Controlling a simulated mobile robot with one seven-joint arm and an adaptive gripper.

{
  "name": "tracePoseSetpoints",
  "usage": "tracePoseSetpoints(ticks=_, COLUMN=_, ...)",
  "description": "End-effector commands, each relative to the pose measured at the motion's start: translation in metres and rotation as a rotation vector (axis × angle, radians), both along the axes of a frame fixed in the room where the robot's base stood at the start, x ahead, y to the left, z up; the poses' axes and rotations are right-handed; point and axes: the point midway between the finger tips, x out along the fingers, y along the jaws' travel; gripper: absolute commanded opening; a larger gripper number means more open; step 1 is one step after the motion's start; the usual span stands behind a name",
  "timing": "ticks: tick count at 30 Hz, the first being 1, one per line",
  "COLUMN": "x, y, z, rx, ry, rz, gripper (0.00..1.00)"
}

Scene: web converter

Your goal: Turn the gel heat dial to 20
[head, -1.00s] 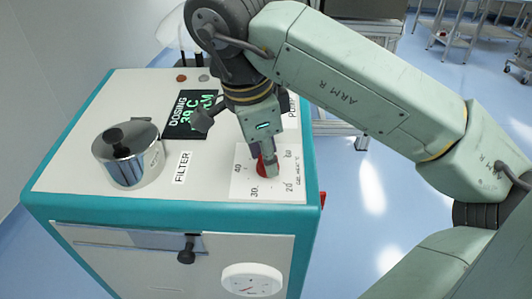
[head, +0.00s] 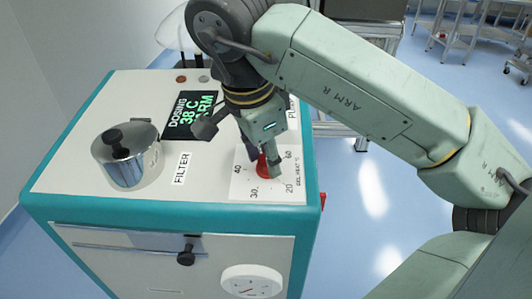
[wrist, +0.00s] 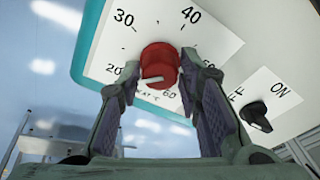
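The gel heat dial (wrist: 158,62) is a red round knob with a white pointer line, on a white plate marked 20, 30, 40 and 60. In the wrist view the pointer lies on the side between the 20 and the 60. My gripper (wrist: 160,72) has one finger on each side of the knob, close against it, and appears shut on it. In the head view my gripper (head: 270,163) reaches down onto the dial (head: 263,168) and hides part of it. The display (head: 190,117) reads 38 C, WARM.
A black ON/OFF switch (wrist: 256,116) sits beside the dial plate. A metal pot with a black-knobbed lid (head: 126,155) stands on the left of the machine top. A black handle (head: 186,252) and a round gauge (head: 252,281) are on the front.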

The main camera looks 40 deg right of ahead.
Motion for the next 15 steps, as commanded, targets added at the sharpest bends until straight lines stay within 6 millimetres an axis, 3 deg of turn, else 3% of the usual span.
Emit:
tracePoseSetpoints(ticks=7, x=0.0000, y=0.0000, z=0.0000, rx=0.000, ry=0.000, rz=-0.001, gripper=0.50)
tracePoseSetpoints(ticks=15, x=-0.0001, y=-0.0001, z=0.0001, rx=-0.001, ry=0.001, rz=-0.002, gripper=0.51)
